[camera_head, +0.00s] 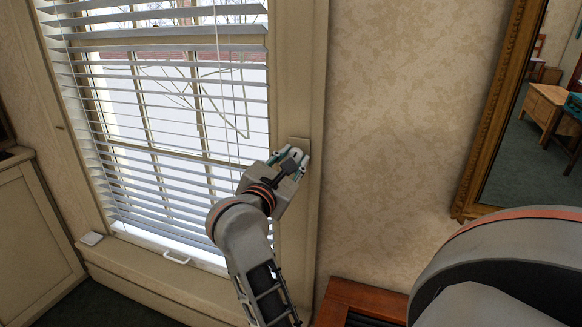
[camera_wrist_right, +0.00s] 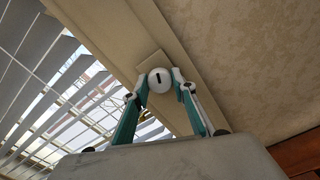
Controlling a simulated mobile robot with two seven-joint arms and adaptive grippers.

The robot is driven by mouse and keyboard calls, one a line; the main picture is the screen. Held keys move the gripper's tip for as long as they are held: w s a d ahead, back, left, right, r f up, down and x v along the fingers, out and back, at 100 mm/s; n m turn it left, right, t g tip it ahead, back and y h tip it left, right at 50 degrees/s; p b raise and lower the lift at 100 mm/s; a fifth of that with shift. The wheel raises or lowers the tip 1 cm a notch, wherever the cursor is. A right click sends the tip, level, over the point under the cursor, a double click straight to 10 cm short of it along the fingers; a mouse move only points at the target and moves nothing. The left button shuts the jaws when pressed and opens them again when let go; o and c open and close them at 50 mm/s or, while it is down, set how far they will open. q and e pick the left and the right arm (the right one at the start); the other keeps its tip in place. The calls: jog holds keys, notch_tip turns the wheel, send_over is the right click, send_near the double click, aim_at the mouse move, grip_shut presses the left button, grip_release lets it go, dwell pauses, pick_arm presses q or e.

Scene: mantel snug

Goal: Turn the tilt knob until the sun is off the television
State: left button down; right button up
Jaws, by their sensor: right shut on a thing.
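The tilt knob (camera_wrist_right: 159,80) is a round white knob with a dark slot, on a beige plate (camera_wrist_right: 148,66) on the window frame. The slot stands close to upright in the right wrist view. My right gripper (camera_wrist_right: 160,84) is shut on the knob, one finger on each side. In the head view my right gripper (camera_head: 297,158) reaches the frame's right side and mostly hides the knob. The white blind (camera_head: 160,110) has its slats tilted open, with bright gaps between them. The television and my left gripper are not in view.
A gilt-framed mirror (camera_head: 487,110) hangs on the wall at the right. A wooden piece of furniture (camera_head: 340,295) stands below it. A cream cabinet (camera_head: 30,235) is at the left. A pull cord (camera_head: 222,80) hangs before the blind.

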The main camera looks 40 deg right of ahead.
jog(key=o, duration=1.1)
